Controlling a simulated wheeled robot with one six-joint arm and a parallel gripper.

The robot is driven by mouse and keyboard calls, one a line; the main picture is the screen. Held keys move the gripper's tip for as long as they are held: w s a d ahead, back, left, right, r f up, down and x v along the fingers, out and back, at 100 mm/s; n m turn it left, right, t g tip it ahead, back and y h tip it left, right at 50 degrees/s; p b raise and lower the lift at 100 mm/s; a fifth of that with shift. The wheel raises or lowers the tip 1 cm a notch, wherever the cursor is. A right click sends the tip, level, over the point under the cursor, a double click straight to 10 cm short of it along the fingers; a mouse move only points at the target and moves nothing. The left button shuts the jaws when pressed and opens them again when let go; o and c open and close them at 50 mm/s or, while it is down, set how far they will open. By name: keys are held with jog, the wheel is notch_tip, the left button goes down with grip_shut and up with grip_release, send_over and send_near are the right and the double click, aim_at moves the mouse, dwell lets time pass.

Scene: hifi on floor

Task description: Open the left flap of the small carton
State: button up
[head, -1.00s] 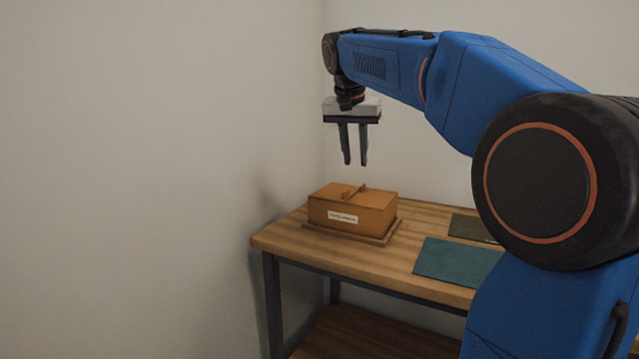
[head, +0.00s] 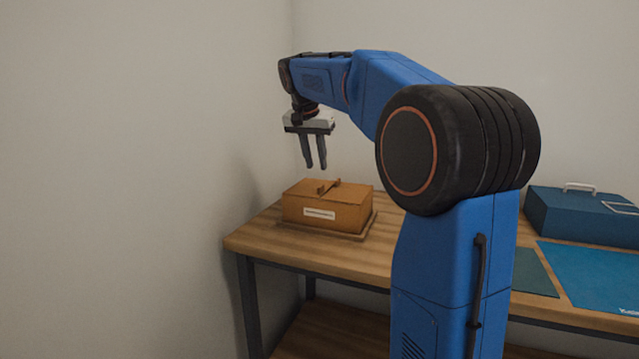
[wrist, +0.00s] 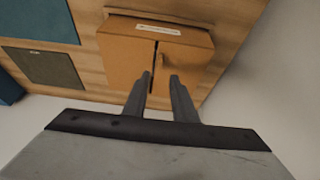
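The small brown carton (head: 345,212) sits on a low tray on the wooden table, its white label facing the head camera. Its top flaps look shut, with small raised tabs along the middle seam. The left flap (head: 303,187) shows right of the seam in the wrist view (wrist: 190,58), which sees the carton from the opposite side. My gripper (head: 316,167) points down above the carton, apart from it. Its two fingers are spread and empty. In the wrist view the fingertips (wrist: 160,75) overlap the carton top around the seam's lower end.
The table (head: 262,240) stands close to the left wall. A blue toolbox (head: 580,217), a blue mat (head: 590,277) and a dark green mat (head: 532,272) lie to the right. The table's left front corner is bare.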

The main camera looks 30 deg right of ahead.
aim_at(321, 186)
jog(key=x, duration=0.8)
jog(key=shift+d+f, duration=0.1)
jog(key=shift+f, duration=0.1)
grip_shut()
dwell(1.2)
